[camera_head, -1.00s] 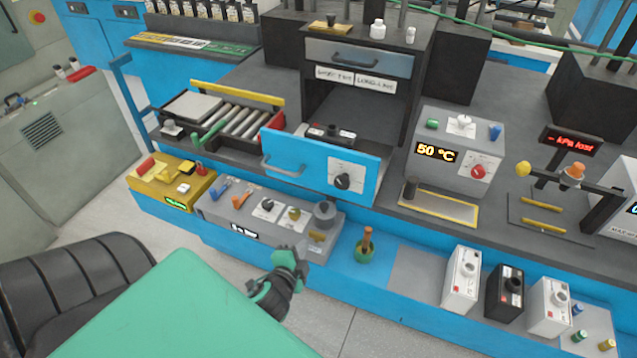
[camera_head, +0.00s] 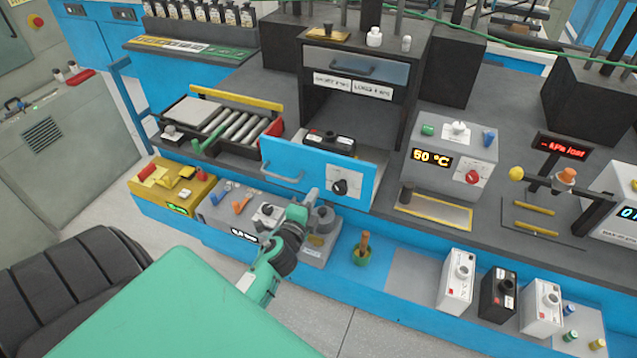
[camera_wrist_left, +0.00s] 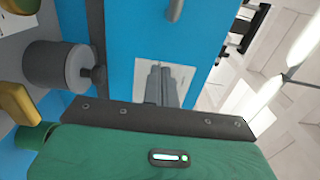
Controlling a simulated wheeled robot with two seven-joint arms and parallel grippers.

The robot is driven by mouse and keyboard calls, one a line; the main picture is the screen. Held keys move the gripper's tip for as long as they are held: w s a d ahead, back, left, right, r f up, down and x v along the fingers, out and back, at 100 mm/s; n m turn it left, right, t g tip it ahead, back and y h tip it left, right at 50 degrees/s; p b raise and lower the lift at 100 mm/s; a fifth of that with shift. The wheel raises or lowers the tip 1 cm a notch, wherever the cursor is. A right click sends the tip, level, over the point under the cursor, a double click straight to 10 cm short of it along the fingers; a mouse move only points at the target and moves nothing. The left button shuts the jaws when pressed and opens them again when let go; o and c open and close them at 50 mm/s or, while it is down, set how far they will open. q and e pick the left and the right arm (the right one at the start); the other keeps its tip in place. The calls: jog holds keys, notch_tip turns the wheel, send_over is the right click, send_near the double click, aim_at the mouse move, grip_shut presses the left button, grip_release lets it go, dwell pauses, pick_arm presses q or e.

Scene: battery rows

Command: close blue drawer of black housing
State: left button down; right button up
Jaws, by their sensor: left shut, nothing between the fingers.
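The blue drawer (camera_head: 308,163) of the black housing (camera_head: 359,112) stands pulled out, its tray showing behind the blue front. The front carries a grey bar handle (camera_head: 283,174) and a white plate with a black knob (camera_head: 339,187). A black-and-white block (camera_head: 330,142) sits in the drawer. My left gripper (camera_head: 311,201) is shut and empty, just below and in front of the drawer front. In the left wrist view, its closed fingers (camera_wrist_left: 161,84) point toward the blue front (camera_wrist_left: 125,45), over the white plate (camera_wrist_left: 183,73); contact cannot be told. My right gripper is out of view.
A grey box with switches and a round grey cylinder (camera_head: 322,219) lies under my left gripper. A roller tray (camera_head: 236,122) is left of the drawer, a heater box showing 50 °C (camera_head: 450,150) right.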

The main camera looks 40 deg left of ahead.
aim_at(323, 179)
pick_arm(q)
jog(key=p+x, duration=0.1)
jog(key=x, duration=0.3)
jog(key=shift+w, duration=0.2)
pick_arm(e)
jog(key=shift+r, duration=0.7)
